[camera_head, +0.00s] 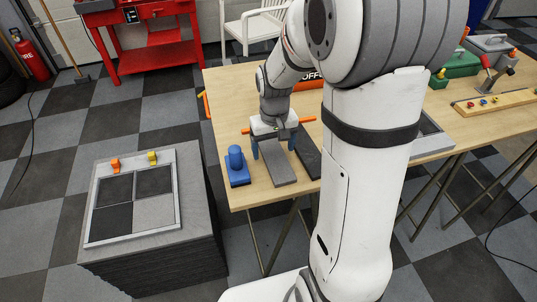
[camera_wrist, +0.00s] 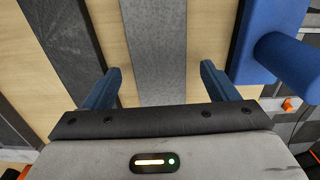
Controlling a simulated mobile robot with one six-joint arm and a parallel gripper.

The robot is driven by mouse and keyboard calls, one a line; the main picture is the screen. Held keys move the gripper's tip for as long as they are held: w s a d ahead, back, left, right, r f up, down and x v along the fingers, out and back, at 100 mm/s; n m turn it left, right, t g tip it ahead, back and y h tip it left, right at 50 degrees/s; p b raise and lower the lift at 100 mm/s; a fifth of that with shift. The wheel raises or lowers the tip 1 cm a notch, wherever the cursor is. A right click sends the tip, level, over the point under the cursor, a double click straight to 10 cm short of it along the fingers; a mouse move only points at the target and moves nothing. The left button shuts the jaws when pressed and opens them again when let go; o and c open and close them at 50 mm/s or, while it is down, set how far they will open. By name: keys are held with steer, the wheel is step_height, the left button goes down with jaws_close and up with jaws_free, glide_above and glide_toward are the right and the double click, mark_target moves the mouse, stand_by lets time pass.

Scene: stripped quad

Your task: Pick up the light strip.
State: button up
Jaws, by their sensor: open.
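The light strip (camera_head: 280,173) is a flat grey bar lying on the wooden table near its front edge. In the wrist view the light strip (camera_wrist: 157,40) runs up the middle. My gripper (camera_head: 273,153) is above the strip, fingers pointing down. In the wrist view my gripper (camera_wrist: 160,68) is open, with one blue finger on each side of the strip and a gap on both sides. Its fingers do not visibly touch the strip. My gripper hides the far part of the strip in the head view.
A darker strip (camera_head: 308,158) lies close on the right and a blue block with a knob (camera_head: 237,170) on the left. In the wrist view the dark strip (camera_wrist: 62,40) and blue block (camera_wrist: 268,38) swap sides. A grey pedestal (camera_head: 190,225) with a framed panel stands left.

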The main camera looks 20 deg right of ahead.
steer(key=shift+f, duration=0.55)
steer(key=c, duration=1.1)
steer(key=shift+r, duration=0.15)
steer(key=shift+c, duration=0.2)
